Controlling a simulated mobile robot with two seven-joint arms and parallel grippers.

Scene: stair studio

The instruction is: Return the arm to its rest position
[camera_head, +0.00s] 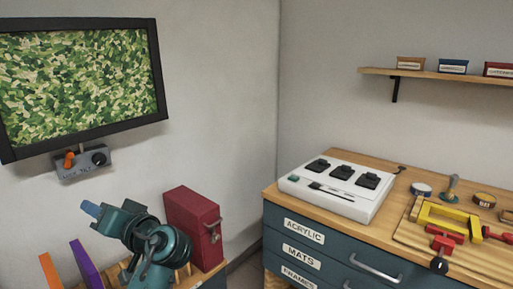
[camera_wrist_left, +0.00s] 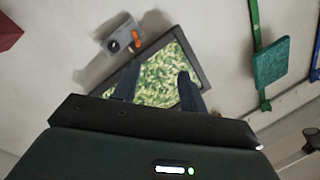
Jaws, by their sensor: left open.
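My left arm, teal and dark, rises from the bottom of the head view. Its left gripper (camera_head: 92,209) is up in front of the pale wall, pointing left, below the small grey control box. In the left wrist view the two dark fingers of the gripper (camera_wrist_left: 159,75) stand apart with nothing between them. Beyond them are the camouflage-patterned screen (camera_wrist_left: 160,85) and the grey control box (camera_wrist_left: 120,38) with an orange lever. My right gripper is in neither view.
A red cabinet (camera_head: 193,226) stands just right of my left arm. Orange (camera_head: 50,271) and purple (camera_head: 86,264) upright pieces are at lower left. A workbench (camera_head: 420,176) at right bears a white switch panel (camera_head: 334,186) and a yellow clamp (camera_head: 450,216).

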